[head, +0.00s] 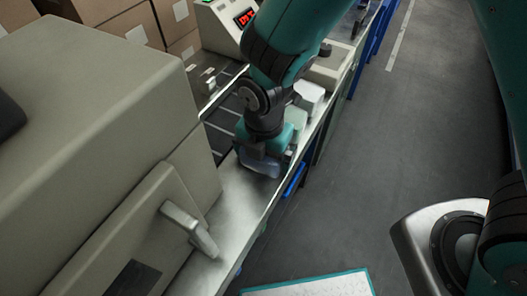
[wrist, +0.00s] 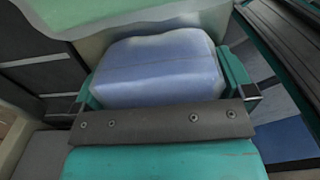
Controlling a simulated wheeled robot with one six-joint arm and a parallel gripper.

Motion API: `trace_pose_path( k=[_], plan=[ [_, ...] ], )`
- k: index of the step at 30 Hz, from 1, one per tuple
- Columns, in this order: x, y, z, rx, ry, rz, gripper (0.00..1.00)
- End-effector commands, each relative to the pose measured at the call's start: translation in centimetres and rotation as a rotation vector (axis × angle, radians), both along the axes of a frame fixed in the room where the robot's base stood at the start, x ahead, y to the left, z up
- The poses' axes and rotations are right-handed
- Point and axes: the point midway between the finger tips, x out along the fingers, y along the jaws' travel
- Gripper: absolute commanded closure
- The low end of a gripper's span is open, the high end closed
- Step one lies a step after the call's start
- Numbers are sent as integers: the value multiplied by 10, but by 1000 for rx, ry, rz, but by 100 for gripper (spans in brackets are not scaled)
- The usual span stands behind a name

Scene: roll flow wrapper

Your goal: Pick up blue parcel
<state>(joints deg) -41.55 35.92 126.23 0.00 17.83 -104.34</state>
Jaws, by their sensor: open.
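The blue parcel (wrist: 160,72) is a pale blue, soft-edged block. In the wrist view it lies between the two teal fingers of my gripper (wrist: 162,84). The fingers are open, one on each side of the parcel, close to its left and right sides; I cannot tell whether they touch it. In the head view the blue parcel (head: 259,164) shows below my gripper (head: 266,152), on the metal ledge beside the machine. My wrist hides part of it.
A pale green parcel (wrist: 85,18) lies right behind the blue one. A white box (head: 309,95) and a beige tray (head: 328,68) stand farther along the ledge. The large beige machine (head: 90,110) with a handle (head: 190,228) fills the left.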

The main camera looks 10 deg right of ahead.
Motion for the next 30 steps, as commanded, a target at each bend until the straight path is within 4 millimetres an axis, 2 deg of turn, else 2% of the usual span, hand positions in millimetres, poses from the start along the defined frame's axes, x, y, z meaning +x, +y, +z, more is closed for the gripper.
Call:
trace_pose_path(
  k=[3, 4, 9, 17, 22, 26, 30],
  plan=[
    [0, 0, 0, 0, 0, 0, 0],
    [0, 0, 0, 0, 0, 0, 5],
    [0, 0, 1, 0, 0, 0, 44],
    [0, 0, 2, 1, -1, 0, 45],
    [1, 1, 12, 2, -3, 0, 45],
    [1, 1, 34, 4, -5, 0, 45],
    [1, 1, 77, 6, -7, 0, 45]
  ],
)
